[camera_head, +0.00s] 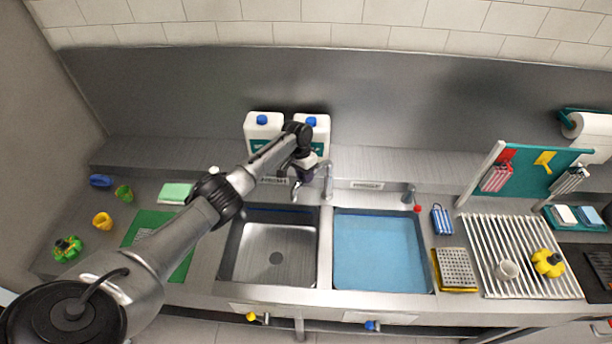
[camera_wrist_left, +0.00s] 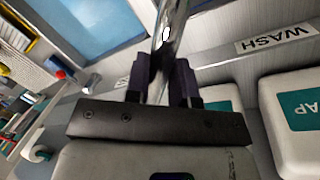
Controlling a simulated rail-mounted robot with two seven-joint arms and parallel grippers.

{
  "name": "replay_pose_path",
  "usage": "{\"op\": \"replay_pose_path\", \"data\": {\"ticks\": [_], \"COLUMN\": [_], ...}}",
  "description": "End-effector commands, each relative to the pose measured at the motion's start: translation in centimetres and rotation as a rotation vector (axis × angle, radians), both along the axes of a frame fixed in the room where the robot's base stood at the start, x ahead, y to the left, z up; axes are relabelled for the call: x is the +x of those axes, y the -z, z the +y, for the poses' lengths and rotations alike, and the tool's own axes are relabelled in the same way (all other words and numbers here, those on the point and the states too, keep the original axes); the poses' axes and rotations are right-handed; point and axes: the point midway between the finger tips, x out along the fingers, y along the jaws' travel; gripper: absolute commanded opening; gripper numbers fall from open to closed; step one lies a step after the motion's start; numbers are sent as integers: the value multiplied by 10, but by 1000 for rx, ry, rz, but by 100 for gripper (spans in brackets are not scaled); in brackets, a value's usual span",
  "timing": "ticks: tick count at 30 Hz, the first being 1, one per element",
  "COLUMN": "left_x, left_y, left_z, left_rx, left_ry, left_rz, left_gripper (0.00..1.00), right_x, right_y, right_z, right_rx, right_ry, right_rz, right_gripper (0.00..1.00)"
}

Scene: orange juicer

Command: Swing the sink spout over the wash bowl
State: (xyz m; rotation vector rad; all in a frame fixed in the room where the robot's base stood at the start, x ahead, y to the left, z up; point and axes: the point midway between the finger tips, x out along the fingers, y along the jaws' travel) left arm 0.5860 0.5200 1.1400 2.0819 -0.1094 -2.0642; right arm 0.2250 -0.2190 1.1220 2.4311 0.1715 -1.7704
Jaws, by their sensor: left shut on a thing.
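The chrome sink spout (camera_head: 328,181) stands at the back between the two bowls. It also shows as a shiny tube (camera_wrist_left: 166,45) in the left wrist view. My left gripper (camera_head: 305,176) is at the spout, its dark fingers (camera_wrist_left: 161,80) shut on either side of the tube. The wash bowl (camera_head: 255,262) is the empty steel bowl on the left; the WASH label (camera_wrist_left: 275,40) is behind it. The spout's outlet is partly hidden by my gripper, so its exact position is hard to tell. My right gripper is not in view.
The right bowl (camera_head: 378,250) holds blue water. Two white bottles (camera_head: 264,131) stand close behind my gripper. My left arm passes over the green mat (camera_head: 150,222).

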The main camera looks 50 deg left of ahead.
Motion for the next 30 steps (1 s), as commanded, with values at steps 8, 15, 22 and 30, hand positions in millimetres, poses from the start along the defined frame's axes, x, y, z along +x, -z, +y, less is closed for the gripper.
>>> {"op": "replay_pose_path", "data": {"ticks": [8,15,22,30], "left_x": [-1,0,0,-1], "left_y": [1,1,-8,-55], "left_z": [1,1,3,13], "left_rx": [5,3,3,4], "left_ry": [2,1,0,0], "left_rz": [0,0,-2,-5], "left_gripper": [38,48,48,48], "right_x": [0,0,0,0], "right_y": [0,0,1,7], "right_z": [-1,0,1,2], "right_rx": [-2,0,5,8], "right_ry": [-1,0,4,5], "right_rz": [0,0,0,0], "right_gripper": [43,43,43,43]}}
